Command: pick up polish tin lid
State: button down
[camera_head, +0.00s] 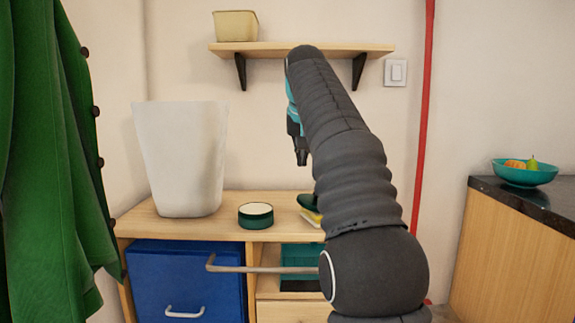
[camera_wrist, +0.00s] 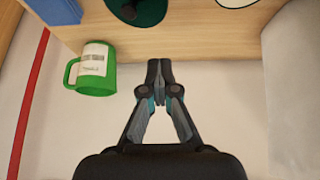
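The polish tin lid looks to be the dark green disc with a dark knob (camera_wrist: 150,10) at the top edge of the wrist view, partly cut off. In the head view a green piece (camera_head: 306,202), likely the same lid, shows beside my arm, which hides the rest. The round green tin with a cream top (camera_head: 256,215) stands on the wooden bench to its left; its cream top (camera_wrist: 232,2) is cut off in the wrist view. My gripper (camera_head: 302,158) hangs above the bench, apart from the lid. Its fingertips (camera_wrist: 160,66) are together, with nothing between them.
A white bin (camera_head: 182,160) stands on the bench (camera_head: 232,203) at left. A green mug (camera_wrist: 93,70) and a blue object (camera_wrist: 56,10) show in the wrist view. A yellow item (camera_head: 312,217) is partly behind my arm. A wall shelf (camera_head: 285,50) holds a beige container (camera_head: 236,27).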

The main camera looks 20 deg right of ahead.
jog(key=shift+s+d+r, duration=0.1)
jog(key=shift+d, duration=0.05)
jog(key=shift+c, duration=1.9)
grip_release()
jog(key=shift+r, duration=0.1)
